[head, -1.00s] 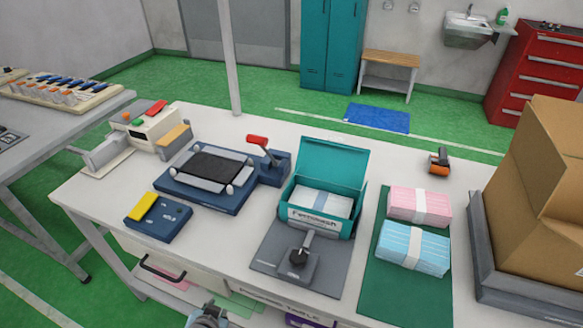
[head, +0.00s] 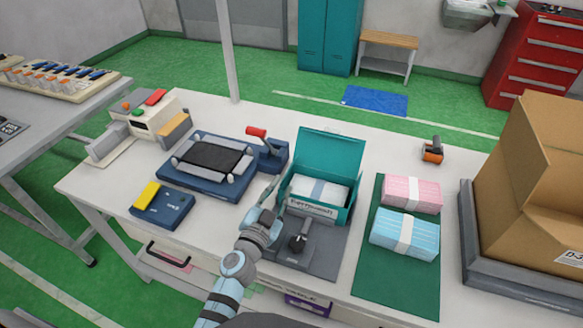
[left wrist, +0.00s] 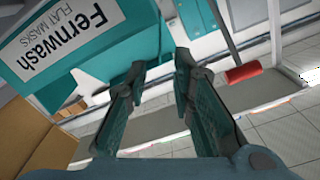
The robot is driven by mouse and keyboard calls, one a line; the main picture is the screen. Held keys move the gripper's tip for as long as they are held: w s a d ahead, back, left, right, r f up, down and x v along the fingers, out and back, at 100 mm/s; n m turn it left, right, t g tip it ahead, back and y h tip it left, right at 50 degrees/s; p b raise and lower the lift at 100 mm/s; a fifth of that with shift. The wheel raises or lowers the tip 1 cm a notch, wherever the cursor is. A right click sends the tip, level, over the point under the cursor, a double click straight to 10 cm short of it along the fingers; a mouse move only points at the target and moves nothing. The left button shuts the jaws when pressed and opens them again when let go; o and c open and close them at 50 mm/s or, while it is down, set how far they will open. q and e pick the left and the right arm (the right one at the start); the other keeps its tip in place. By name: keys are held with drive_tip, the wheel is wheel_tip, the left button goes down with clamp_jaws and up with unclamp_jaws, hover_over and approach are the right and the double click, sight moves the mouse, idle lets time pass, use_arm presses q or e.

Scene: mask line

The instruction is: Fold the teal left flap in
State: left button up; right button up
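The teal mask box (head: 346,205) stands on a grey fixture plate with its lid (head: 330,160) raised at the back. A bundle of white-banded pale blue masks (head: 318,189) lies inside. Its Fernwash label also shows on the box in the left wrist view (left wrist: 62,52). My left gripper (head: 275,193) is at the box's front left corner; contact cannot be told. In the left wrist view its two fingers (left wrist: 160,64) are apart with nothing between them. The left flap is not clearly distinguishable beside the gripper. My right gripper is out of view.
A black-knobbed clamp (head: 299,242) stands before the box. A blue press with a red lever (head: 256,132) is to the left. Pink (head: 412,193) and blue (head: 405,234) mask bundles lie on a green mat (head: 372,286) to the right.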

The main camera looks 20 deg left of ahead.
sight(291, 166)
use_arm(q)
drive_tip(key=w, duration=0.2)
drive_tip(key=w+b, duration=0.1)
drive_tip(key=w, duration=0.2)
drive_tip(key=w+b, duration=0.1)
drive_tip(key=w, duration=0.2)
drive_tip(key=shift+d+f, duration=0.25)
drive_tip(key=shift+w+r, duration=0.1)
drive_tip(key=shift+w, duration=0.45)
drive_tip(key=shift+c, duration=0.4)
clamp_jaws()
